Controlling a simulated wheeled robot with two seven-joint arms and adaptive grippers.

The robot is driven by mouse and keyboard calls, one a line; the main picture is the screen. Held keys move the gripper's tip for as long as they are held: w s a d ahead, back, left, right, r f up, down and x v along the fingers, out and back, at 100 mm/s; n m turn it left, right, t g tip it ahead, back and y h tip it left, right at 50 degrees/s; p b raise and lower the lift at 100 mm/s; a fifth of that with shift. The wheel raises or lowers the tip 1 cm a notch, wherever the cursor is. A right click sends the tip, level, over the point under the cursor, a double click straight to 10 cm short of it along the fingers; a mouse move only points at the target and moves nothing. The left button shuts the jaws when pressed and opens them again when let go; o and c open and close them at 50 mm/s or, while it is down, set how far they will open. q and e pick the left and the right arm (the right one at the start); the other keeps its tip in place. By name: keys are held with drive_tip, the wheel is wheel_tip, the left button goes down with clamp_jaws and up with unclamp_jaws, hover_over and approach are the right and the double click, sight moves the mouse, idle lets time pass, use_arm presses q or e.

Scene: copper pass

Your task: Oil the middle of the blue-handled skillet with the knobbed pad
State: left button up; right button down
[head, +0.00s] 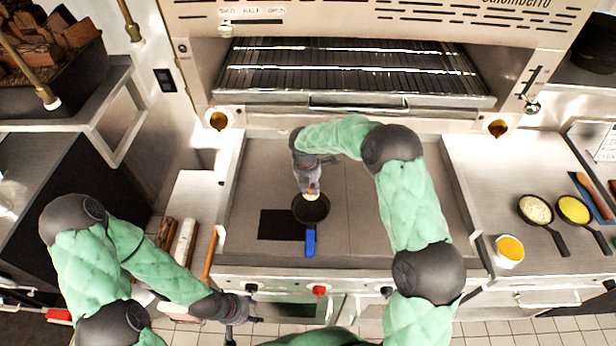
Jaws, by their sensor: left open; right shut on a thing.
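The blue-handled skillet (318,214) sits on the flat steel cooktop, its blue handle (310,243) pointing toward me. My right gripper (311,188) is above the skillet's far part, shut on the knobbed pad (311,195), which shows as a small pale piece. The pad overlaps the far side of the pan in the picture; I cannot tell whether it touches the pan. My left gripper (246,321) is open and empty at the front, low by the cooktop's front panel, away from the skillet.
A dark rectangle (276,224) lies on the cooktop left of and under the skillet. On the right counter stand a white cup of yellow liquid (509,251) and two small black pans, one with pale (535,210) and one with yellow contents (573,209). A grill opening (350,70) is behind.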

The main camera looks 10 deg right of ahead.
drive_tip(key=shift+w, duration=0.2)
drive_tip(key=shift+f, duration=0.2)
drive_tip(key=shift+f+b, duration=2.05)
drive_tip(key=shift+f, duration=0.75)
drive_tip(key=shift+f+b, duration=0.6)
drive_tip(key=shift+f, duration=0.4)
drive_tip(key=shift+s, duration=0.1)
drive_tip(key=shift+s+a+r, duration=0.1)
drive_tip(key=shift+s+a, duration=0.1)
drive_tip(key=shift+s, duration=0.35)
drive_tip(key=shift+s+a+r, duration=0.1)
drive_tip(key=shift+s+a, duration=0.05)
drive_tip(key=shift+s, duration=0.4)
drive_tip(key=shift+s+a+f+p, duration=0.15)
drive_tip(key=shift+s+p, duration=0.15)
drive_tip(key=shift+s, duration=0.3)
